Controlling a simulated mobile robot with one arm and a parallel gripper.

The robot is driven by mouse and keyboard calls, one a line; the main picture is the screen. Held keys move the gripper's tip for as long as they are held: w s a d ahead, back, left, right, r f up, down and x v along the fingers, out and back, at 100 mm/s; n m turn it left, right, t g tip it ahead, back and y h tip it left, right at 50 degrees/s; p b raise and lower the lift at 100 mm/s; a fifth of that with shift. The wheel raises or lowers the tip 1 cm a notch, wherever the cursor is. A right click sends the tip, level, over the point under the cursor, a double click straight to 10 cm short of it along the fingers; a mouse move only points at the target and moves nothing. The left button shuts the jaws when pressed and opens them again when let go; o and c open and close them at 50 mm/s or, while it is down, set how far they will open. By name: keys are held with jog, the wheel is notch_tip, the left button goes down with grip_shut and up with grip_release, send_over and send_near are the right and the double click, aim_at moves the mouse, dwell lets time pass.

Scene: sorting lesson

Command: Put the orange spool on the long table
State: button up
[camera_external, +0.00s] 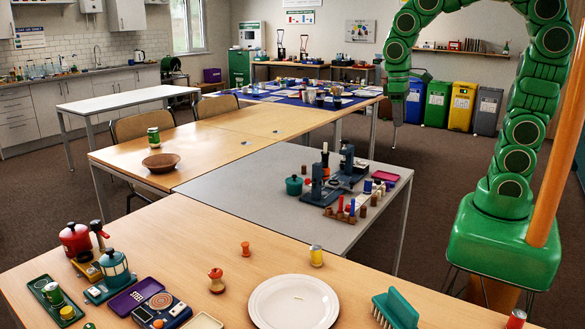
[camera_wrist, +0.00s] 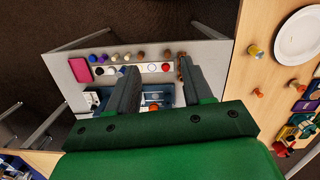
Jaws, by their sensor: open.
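A small orange spool (camera_external: 245,248) stands upright on the front wooden table (camera_external: 190,235), behind a larger orange-red spool-like piece with a pale middle (camera_external: 216,280). In the wrist view the orange spool (camera_wrist: 258,92) is to the right of my gripper (camera_wrist: 160,72). My gripper (camera_external: 394,128) hangs from the green arm beyond the grey table's right edge, well away from the spool. Its fingers are apart with nothing held between them. Several tables show; I cannot tell which is the long table. One candidate is the narrow white table (camera_external: 115,101) at the left.
A white plate (camera_external: 262,302), a yellow can (camera_external: 317,255) and a green brush (camera_external: 397,308) are near the spool. A blue-covered table (camera_external: 262,94) is crowded. The white table is bare.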

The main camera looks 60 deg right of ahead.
jog(key=s+d+f, duration=0.1)
jog(key=s+d, duration=0.1)
jog(key=s, duration=0.6)
jog(key=s+d+f+m, duration=0.1)
jog(key=s+d, duration=0.1)
jog(key=s, duration=0.7)
jog(key=shift+d, duration=0.3)
